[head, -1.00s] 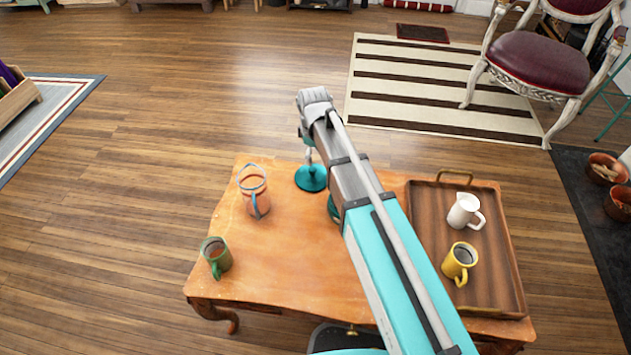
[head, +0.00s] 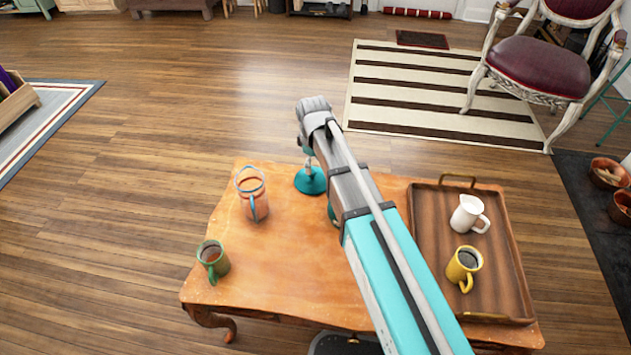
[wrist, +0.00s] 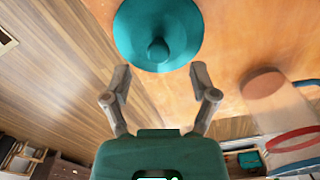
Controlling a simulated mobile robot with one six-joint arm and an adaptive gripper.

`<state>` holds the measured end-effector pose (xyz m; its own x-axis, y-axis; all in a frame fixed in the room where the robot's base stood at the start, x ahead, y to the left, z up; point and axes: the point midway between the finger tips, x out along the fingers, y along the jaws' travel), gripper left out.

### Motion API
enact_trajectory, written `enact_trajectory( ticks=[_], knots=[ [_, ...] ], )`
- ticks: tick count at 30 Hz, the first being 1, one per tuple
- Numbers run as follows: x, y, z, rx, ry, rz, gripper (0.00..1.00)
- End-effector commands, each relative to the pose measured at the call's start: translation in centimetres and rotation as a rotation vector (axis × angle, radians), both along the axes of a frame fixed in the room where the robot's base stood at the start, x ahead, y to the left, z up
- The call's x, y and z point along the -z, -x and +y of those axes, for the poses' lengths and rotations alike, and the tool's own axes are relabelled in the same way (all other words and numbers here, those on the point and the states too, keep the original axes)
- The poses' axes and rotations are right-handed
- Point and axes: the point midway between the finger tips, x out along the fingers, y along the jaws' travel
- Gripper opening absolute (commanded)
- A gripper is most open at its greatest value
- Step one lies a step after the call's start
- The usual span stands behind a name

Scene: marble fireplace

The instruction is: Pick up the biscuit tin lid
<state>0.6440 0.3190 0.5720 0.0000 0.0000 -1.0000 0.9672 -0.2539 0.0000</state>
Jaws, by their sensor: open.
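The biscuit tin lid looks like a teal round disc with a knob in its middle (wrist: 160,22). It lies on the orange wooden table, and in the head view the teal disc (head: 310,181) is near the table's far edge. My gripper (wrist: 160,74) is open and empty, its two fingers apart just short of the lid's near rim in the wrist view. In the head view my arm hides most of the gripper. Another teal piece (head: 332,212), mostly hidden behind my arm, sits close to the lid; I cannot tell what it is.
A clear pitcher with a blue rim (head: 252,196) stands left of the lid. A green mug (head: 212,260) is at the table's left edge. A wooden tray (head: 430,226) on the right holds a white jug (head: 467,213) and a yellow mug (head: 462,264). The table's front middle is clear.

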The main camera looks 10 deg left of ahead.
Motion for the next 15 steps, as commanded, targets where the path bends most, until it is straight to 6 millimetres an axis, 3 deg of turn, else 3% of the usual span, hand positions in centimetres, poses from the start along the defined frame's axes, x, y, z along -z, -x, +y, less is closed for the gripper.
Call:
enact_trajectory(
  ticks=[15],
  knots=[
    [4.2,-0.3,0.4,0.0,0.0,0.0,0.75]
  ],
)
